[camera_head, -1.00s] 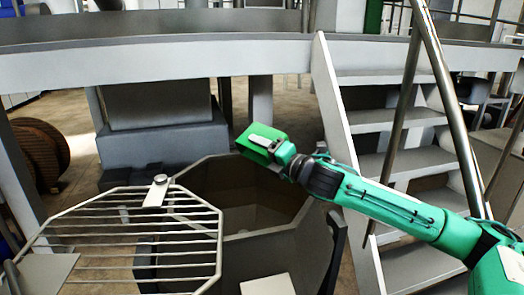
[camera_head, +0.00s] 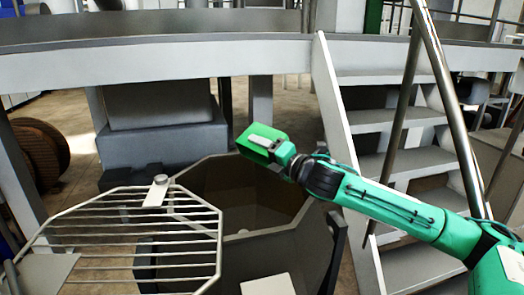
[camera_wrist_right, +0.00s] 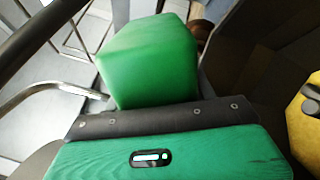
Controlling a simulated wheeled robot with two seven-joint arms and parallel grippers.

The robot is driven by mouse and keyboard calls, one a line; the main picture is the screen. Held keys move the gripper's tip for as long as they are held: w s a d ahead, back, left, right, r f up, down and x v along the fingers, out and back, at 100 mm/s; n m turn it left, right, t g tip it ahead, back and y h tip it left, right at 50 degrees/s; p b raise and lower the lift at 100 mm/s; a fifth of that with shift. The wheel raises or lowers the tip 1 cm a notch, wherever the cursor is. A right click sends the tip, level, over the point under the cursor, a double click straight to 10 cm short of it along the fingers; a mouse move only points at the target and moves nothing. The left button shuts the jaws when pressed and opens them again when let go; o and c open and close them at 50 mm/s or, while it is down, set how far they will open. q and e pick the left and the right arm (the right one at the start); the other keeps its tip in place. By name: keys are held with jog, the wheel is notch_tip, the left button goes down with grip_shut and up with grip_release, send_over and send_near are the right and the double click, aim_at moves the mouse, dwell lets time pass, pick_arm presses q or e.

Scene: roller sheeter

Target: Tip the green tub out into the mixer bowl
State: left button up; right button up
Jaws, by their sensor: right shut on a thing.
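The green tub (camera_head: 255,131) is in the grasp of my right gripper (camera_head: 264,142), raised over the back part of the mixer bowl. A pale grey finger lies across the tub in the head view. The mixer bowl (camera_head: 225,185) is grey and many-sided, with its brownish inside showing below the tub. In the right wrist view the tub (camera_wrist_right: 150,62) fills the upper middle, beyond a dark bar of the gripper. Its open side and contents are not clear. I see nothing falling from it. My left gripper is not in view.
A barred grille (camera_head: 130,240) stands at the bowl's left. Grey steps (camera_head: 400,165) with a slanted metal rail rise on the right, close to my right arm. A grey platform (camera_head: 160,65) crosses the back. A yellow thing (camera_wrist_right: 305,120) shows at the wrist view's right edge.

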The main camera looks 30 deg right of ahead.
jog(key=shift+r, duration=0.1)
jog(key=shift+r+p, duration=0.6)
jog(key=shift+p, duration=0.2)
jog(key=shift+f, duration=0.1)
jog(key=shift+f+b, duration=0.5)
jog(key=shift+f, duration=0.2)
jog(key=shift+r, duration=0.1)
